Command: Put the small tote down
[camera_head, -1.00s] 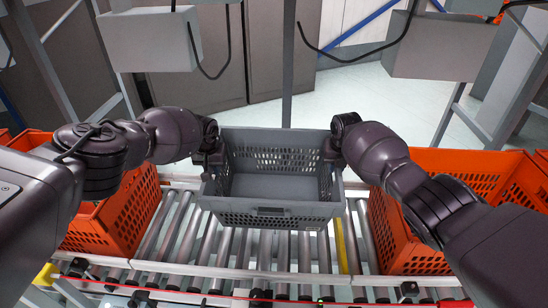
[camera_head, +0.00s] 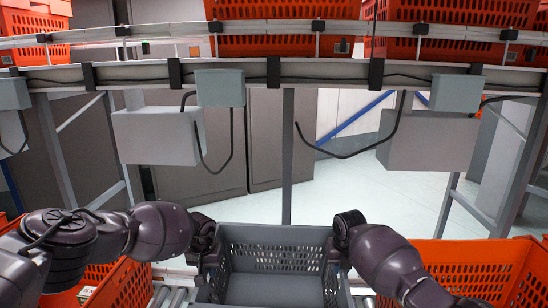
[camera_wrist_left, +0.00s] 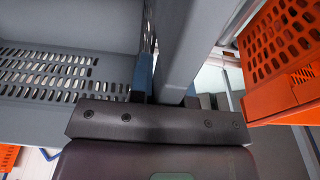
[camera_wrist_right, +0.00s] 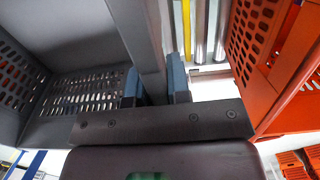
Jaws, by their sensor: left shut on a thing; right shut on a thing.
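The small grey tote (camera_head: 272,237) is at the bottom centre of the head view, upright, with perforated walls; its near side is cut off by the frame. My left gripper (camera_head: 210,246) is at its left wall and my right gripper (camera_head: 335,246) at its right wall. In the left wrist view the fingers (camera_wrist_left: 166,92) are shut on the tote's side wall. In the right wrist view the fingers (camera_wrist_right: 154,88) are shut on the opposite wall. The tote looks empty. Whether its bottom touches the rollers is hidden.
Orange totes stand close on both sides, left (camera_head: 122,285) and right (camera_head: 465,265). Conveyor rollers (camera_wrist_right: 204,30) show beside the tote. An upper rack rail (camera_head: 330,72) carries more orange totes (camera_head: 455,12), with grey boxes (camera_head: 160,135) hanging below.

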